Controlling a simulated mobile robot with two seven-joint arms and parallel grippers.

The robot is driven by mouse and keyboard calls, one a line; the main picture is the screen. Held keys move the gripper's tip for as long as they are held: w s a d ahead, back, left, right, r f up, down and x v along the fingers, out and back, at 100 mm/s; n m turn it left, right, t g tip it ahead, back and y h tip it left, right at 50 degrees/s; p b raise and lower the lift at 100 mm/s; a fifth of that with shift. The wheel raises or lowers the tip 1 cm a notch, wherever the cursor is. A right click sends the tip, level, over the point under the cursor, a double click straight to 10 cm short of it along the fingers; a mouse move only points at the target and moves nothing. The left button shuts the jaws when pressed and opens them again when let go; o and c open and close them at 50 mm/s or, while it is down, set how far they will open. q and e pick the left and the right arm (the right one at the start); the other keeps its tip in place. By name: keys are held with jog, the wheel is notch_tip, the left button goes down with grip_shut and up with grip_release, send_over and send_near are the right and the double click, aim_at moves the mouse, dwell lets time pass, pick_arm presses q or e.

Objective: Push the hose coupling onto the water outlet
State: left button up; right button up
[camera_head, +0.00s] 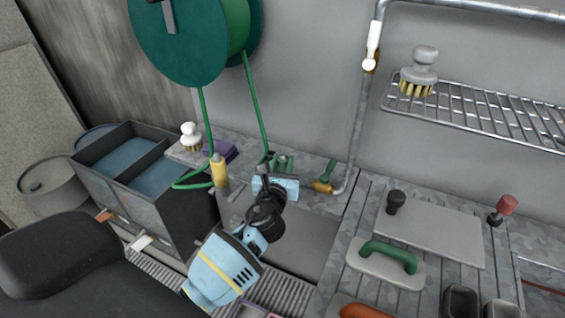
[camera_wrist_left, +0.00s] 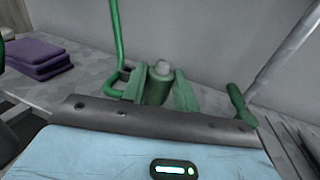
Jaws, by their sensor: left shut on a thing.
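My left gripper (camera_head: 277,172) is shut on the green hose coupling (camera_head: 284,162) above the grey speckled ledge. In the left wrist view the coupling (camera_wrist_left: 157,84) sits between the two fingers (camera_wrist_left: 160,90), with a light grey tip on its far side. The green hose (camera_wrist_left: 117,45) comes down to it from the left. The water outlet (camera_head: 322,187) is a brass tap with a green lever at the foot of the metal pipe, to the right of the coupling and apart from it. In the wrist view only its green lever (camera_wrist_left: 240,106) shows clearly. My right gripper is out of view.
The green hose reel (camera_head: 180,40) hangs above the ledge. A yellow bottle (camera_head: 219,172) and purple cloths (camera_head: 222,150) lie left of my gripper. A two-part basin (camera_head: 165,195) stands at the left. A slatted table (camera_head: 345,245) with a green-handled float (camera_head: 385,262) is at the right.

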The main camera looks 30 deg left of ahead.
pick_arm(q)
jog(key=shift+f, duration=0.5)
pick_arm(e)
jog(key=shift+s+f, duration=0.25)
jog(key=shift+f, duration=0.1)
pick_arm(q)
jog(key=o, duration=1.1)
jog(key=shift+v, duration=3.95)
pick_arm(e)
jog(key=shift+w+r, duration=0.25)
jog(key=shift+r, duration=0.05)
pick_arm(q)
jog(key=shift+r, duration=0.1)
